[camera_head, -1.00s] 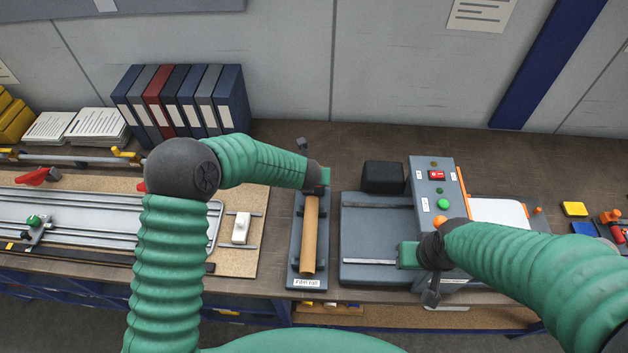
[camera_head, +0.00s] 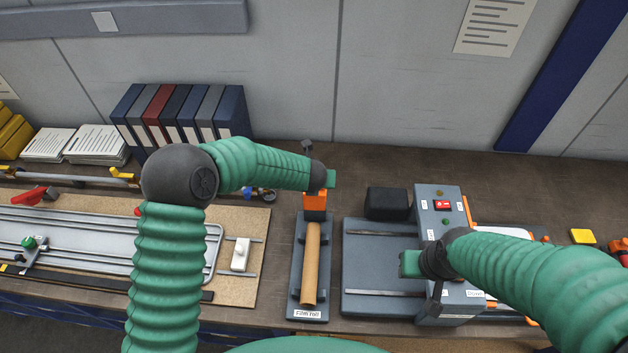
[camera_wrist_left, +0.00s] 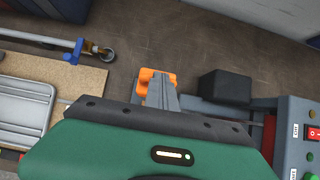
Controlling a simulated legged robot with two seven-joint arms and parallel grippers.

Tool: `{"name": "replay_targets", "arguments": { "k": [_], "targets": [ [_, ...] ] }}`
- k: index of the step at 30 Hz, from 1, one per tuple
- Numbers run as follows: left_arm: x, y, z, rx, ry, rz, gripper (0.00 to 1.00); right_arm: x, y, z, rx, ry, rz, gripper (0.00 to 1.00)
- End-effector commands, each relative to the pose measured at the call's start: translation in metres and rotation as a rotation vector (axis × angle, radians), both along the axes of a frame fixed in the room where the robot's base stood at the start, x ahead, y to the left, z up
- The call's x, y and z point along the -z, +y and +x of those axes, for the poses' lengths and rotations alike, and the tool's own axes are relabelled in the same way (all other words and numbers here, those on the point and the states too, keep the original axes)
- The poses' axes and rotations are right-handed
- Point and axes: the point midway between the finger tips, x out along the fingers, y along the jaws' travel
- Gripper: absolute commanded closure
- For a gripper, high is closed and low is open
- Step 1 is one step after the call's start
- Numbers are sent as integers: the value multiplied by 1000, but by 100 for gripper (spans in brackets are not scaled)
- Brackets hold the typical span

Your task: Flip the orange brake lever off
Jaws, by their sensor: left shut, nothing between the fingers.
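The orange lever (camera_head: 315,204) is at the far end of a grey base (camera_head: 296,290) that carries a tan roll (camera_head: 310,265). My left gripper (camera_head: 322,178) is directly above and behind it in the head view, with its fingers mostly hidden. In the left wrist view, the shut, empty fingers (camera_wrist_left: 162,90) overlap the orange part (camera_wrist_left: 146,76). I cannot tell whether they touch it. My right gripper (camera_head: 412,263) hangs over the grey machine to the right; its fingers are not clear.
The grey machine panel (camera_head: 435,208) has a red switch (camera_head: 443,204). A black block (camera_head: 387,203) stands left of it. Several binders (camera_head: 185,118) stand at the back left. A metal frame (camera_head: 100,235) lies on the left.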

Motion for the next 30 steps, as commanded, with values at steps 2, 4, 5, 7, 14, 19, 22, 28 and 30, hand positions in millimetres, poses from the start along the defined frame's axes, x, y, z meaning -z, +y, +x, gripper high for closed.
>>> {"name": "replay_targets", "arguments": {
  "k": [2, 4, 5, 7, 14, 19, 22, 28, 30],
  "targets": [
    [0, 5, 5, -7, -7, 5, 100, 1, 0, 0, 0, 0, 0, 64],
    [0, 5, 5, -8, -7, 6, 100, 1, 0, 0, 0, 0, 0, 64],
    [0, 6, 5, -8, -7, 6, 100, 1, 0, 0, 0, 0, 0, 64],
    [0, 6, 6, -8, -7, 6, 100, 1, 0, 0, 0, 0, 0, 64],
    [-1, 7, 5, -7, -8, 7, 100, 2, 0, 0, 0, 0, 0, 64],
    [-20, 6, -11, -7, -12, 6, 100, 10, 0, 0, 0, 0, 0, 64],
    [-41, 5, -28, -7, -14, 6, 100, 14, 0, 0, 0, 0, 0, 64],
    [-83, 3, -63, -4, -18, 6, 100, 15, 0, 0, 0, 0, 0, 64],
    [-98, 3, -74, -5, -19, 6, 100, 14, 0, 0, 0, 0, 0, 64]
  ]
}}
